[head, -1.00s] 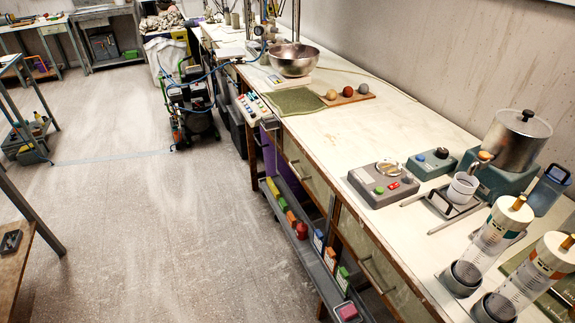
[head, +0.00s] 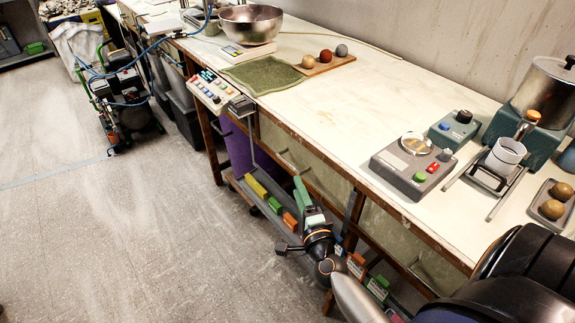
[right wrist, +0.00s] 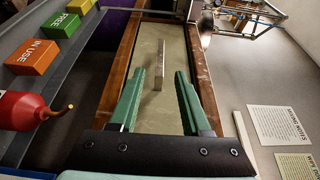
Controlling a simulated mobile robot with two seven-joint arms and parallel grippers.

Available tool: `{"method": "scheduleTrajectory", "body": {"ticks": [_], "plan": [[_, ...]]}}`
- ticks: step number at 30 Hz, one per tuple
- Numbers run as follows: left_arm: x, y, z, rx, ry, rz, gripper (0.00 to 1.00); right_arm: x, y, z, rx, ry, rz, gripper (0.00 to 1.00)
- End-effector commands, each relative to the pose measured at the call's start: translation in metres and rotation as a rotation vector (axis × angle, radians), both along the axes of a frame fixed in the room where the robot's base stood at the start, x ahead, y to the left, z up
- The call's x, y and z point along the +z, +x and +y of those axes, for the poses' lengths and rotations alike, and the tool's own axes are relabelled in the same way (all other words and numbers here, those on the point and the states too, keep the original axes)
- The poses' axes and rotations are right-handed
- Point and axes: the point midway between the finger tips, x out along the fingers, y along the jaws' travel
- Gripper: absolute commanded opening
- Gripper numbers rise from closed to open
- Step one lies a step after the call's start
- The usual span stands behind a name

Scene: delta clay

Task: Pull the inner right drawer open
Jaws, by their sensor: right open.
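A pale drawer front (head: 320,178) in a brown wood frame sits under the bench top and looks shut. Its metal bar handle (head: 288,161) stands out from the panel. My right gripper (head: 299,184) is in front of this drawer, its green fingers pointing at it. In the right wrist view, the gripper (right wrist: 160,74) is open, and the handle (right wrist: 159,62) shows between and ahead of the fingertips. I cannot tell whether the fingers reach past the bar; they are not closed on it. A second drawer handle (head: 410,270) is nearer me. My left gripper is out of view.
Below the drawers is a grey shelf with coloured boxes (head: 255,186) and, in the right wrist view, a red bottle (right wrist: 25,118). A purple bin (head: 240,150) stands beyond. A control panel (head: 210,90) overhangs the bench edge.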

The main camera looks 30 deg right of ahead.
Motion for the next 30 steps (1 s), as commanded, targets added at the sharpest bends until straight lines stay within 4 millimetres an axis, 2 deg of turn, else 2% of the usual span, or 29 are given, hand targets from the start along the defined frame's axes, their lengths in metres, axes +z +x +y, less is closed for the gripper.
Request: {"method": "scheduleTrajectory", "body": {"ticks": [9,15,21,30], "plan": [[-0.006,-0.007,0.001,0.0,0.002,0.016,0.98,0.001,0.058,-0.018,0.003,-0.004,-0.001,0.47],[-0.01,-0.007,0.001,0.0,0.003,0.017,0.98,0.0,0.085,-0.027,0.003,-0.005,0.001,0.47],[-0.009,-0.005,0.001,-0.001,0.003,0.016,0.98,0.0,0.097,-0.031,0.003,-0.005,0.002,0.47],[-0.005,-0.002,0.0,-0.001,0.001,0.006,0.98,0.0,0.099,-0.032,0.003,-0.006,0.002,0.47]]}}
